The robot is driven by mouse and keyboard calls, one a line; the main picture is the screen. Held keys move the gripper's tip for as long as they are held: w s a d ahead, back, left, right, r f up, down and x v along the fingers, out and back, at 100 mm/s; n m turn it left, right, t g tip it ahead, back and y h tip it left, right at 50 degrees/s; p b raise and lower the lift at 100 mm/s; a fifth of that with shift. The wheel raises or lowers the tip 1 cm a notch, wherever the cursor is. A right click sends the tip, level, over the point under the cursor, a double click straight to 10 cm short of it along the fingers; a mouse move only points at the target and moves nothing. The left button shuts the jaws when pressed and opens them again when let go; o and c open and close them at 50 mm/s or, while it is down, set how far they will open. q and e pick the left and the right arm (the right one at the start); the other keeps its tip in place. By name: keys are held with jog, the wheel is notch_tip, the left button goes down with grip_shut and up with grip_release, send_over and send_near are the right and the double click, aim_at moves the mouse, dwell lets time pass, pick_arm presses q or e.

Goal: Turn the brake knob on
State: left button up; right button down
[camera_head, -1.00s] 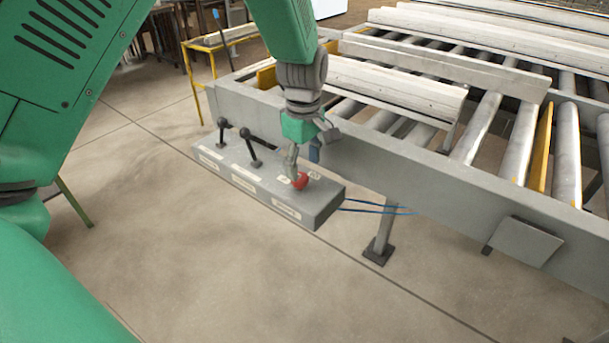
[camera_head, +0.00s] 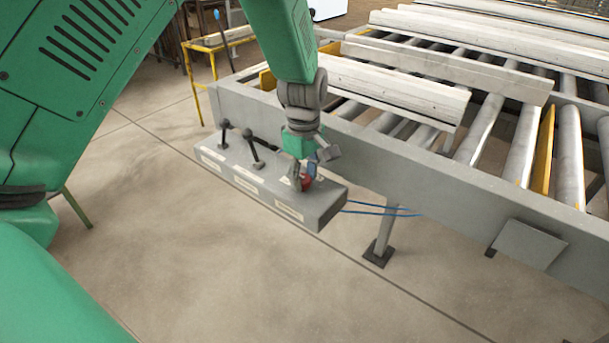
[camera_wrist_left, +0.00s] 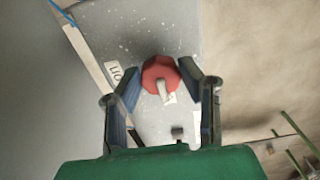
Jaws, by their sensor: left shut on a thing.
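The brake knob is red with a pale pointer bar, and sits on the right end of a grey control box (camera_head: 325,205). In the head view the knob (camera_head: 307,184) is partly covered by my left gripper (camera_head: 303,178), which reaches down onto it from above. In the left wrist view the knob (camera_wrist_left: 160,75) lies between the two fingertips of my left gripper (camera_wrist_left: 163,82), which is shut on it. The pointer bar slants slightly there. A white label with lettering, partly cut off, shows beside the knob. My right gripper is not in view.
Two black levers (camera_head: 252,147) stand on the left part of the box. A grey roller conveyor (camera_head: 400,165) with pale profiles (camera_head: 390,85) lies behind. Blue cables (camera_head: 380,209) run from the box's right end. The floor in front is clear.

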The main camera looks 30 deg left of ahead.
pick_arm(q)
jog(key=shift+a+r+m+p, duration=0.15)
jog(key=shift+r+m+p, duration=0.1)
jog(key=shift+m+p, duration=1.05)
jog(key=m+p, duration=0.3)
jog(key=shift+w, duration=0.1)
jog(key=m+p, duration=0.2)
jog(key=m, duration=0.2)
jog(key=shift+a+m, duration=0.1)
jog(key=shift+m, duration=0.3)
jog(key=m+p, duration=0.1)
jog(key=m, duration=0.3)
jog(key=shift+w+f+p, duration=0.1)
jog(key=shift+f+p, duration=0.05)
jog(key=shift+p, duration=0.25)
jog(key=o, duration=1.1)
jog(key=shift+f, duration=0.1)
jog(key=shift+o, duration=0.2)
jog(key=shift+f, duration=0.1)
